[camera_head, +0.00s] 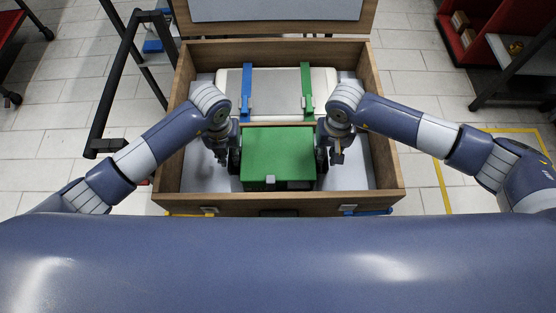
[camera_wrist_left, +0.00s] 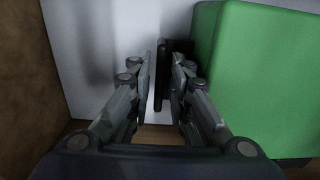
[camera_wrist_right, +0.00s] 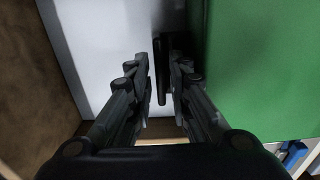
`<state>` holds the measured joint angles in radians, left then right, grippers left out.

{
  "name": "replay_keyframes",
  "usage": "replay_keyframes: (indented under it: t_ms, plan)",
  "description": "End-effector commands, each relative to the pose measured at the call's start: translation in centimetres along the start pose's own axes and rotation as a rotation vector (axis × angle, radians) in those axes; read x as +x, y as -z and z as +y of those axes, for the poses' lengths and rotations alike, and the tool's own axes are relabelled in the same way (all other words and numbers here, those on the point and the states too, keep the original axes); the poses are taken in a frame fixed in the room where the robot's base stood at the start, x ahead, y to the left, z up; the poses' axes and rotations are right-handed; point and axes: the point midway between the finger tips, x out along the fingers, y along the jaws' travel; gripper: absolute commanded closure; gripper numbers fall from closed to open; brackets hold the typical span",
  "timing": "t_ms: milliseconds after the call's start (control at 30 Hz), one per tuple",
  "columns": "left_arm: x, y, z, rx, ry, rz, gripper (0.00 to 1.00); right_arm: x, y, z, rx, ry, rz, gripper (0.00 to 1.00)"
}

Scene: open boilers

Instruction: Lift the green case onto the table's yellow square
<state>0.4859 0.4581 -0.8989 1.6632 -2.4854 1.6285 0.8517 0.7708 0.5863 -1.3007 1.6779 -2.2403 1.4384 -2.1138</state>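The green case (camera_head: 278,156) sits inside an open wooden crate (camera_head: 386,178), near its front wall, and looks level. My left gripper (camera_head: 222,156) is down beside the case's left side; my right gripper (camera_head: 337,154) is down beside its right side. In the left wrist view, my fingers (camera_wrist_left: 163,85) are apart around a dark handle (camera_wrist_left: 160,70) beside the green case (camera_wrist_left: 255,75). In the right wrist view, my fingers (camera_wrist_right: 165,85) are likewise apart, with a dark handle (camera_wrist_right: 162,70) between them. Gaps show beside both handles. I see no yellow square on a table.
A pale case (camera_head: 275,83) with a blue strap (camera_head: 247,92) and a green strap (camera_head: 307,90) lies behind the green case. The crate's lid (camera_head: 275,14) stands raised. A black rail (camera_head: 113,85) stands left; yellow lines (camera_head: 440,185) mark the floor right.

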Motion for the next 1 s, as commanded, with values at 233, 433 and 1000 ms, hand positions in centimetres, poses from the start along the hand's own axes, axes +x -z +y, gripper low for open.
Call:
replay_keyframes:
  t_ms: [233, 433, 1000]
  plan:
    - [0.0, 0.0, 0.0, 0.0, 0.0, 0.0, 0.84, 0.0, 0.0, 0.0, 0.0, 0.0, 0.0, 0.84]
    - [0.0, 0.0, 0.0, 0.0, 0.0, 0.0, 1.0, 0.0, 0.0, 0.0, 0.001, 0.0, 0.0, 1.0]
    - [-1.3, 0.0, 0.0, -0.001, 0.0, -0.001, 1.0, -1.4, 0.1, 0.0, 0.001, 0.0, 0.002, 1.0]
